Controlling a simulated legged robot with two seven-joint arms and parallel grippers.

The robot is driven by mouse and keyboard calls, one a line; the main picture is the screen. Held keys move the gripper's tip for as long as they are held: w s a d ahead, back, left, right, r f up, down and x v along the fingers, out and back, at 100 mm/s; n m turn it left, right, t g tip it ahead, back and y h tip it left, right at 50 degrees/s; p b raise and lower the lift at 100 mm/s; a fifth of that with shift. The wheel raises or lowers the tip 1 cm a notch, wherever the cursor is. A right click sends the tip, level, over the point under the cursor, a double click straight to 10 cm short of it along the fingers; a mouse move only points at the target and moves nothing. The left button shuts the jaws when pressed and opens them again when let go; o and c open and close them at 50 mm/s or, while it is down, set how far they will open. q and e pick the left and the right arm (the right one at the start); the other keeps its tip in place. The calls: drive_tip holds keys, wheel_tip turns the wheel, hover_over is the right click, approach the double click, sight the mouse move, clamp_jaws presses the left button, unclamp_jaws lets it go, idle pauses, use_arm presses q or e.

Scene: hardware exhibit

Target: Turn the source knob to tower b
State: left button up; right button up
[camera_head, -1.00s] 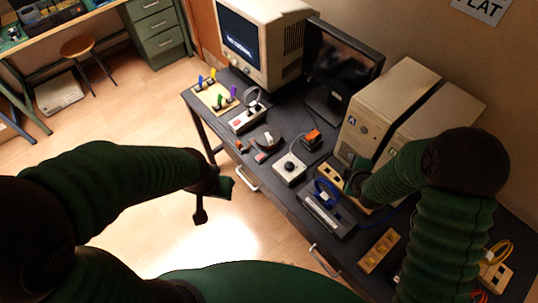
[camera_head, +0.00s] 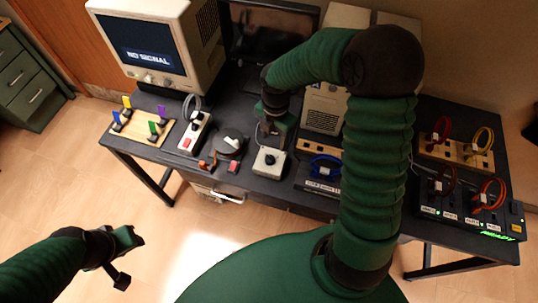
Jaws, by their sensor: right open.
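A beige box with a black knob (camera_head: 269,156) stands near the front edge of the dark desk (camera_head: 243,182). To its left is a round dark dial with a white pointer (camera_head: 231,143). I cannot read labels on either, so which is the source knob is unclear. My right gripper (camera_head: 272,128) is open and points down just above and behind the beige box, apparently not touching the knob; its fingers partly blend with the dark desk. My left gripper (camera_head: 128,259) is open and empty over the floor, left of the desk. A beige computer tower (camera_head: 323,108) stands behind my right arm.
A CRT monitor (camera_head: 150,45) reads "NO SIGNAL"; a dark flat screen (camera_head: 262,35) stands beside it. A switch box (camera_head: 195,132), a board with coloured levers (camera_head: 140,127) and a blue-cabled device (camera_head: 320,172) crowd the desk. Cabled boards (camera_head: 455,152) lie at right.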

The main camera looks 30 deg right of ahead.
hover_over(270, 157)
drive_tip(key=f, duration=0.5)
drive_tip(key=shift+d, duration=0.25)
drive_tip(key=f, duration=0.1)
drive_tip(key=a+f, duration=0.1)
drive_tip(key=f, duration=0.2)
drive_tip(key=shift+a+f, duration=0.3)
drive_tip(key=shift+f, duration=0.1)
drive_tip(key=shift+f+b, duration=0.3)
drive_tip(key=shift+f, duration=0.1)
drive_tip(key=shift+d+f, duration=0.25)
drive_tip(key=shift+d, duration=0.25)
drive_tip(key=shift+d+f, duration=0.15)
drive_tip(key=shift+d, duration=0.25)
drive_tip(key=shift+c, duration=1.5)
drive_tip(key=shift+a, duration=0.55)
drive_tip(key=c, duration=0.7)
clamp_jaws()
use_arm(q)
drive_tip(key=shift+w+a+f, duration=0.25)
drive_tip(key=shift+a+f, duration=0.3)
use_arm(e)
drive_tip(key=shift+d, duration=0.15)
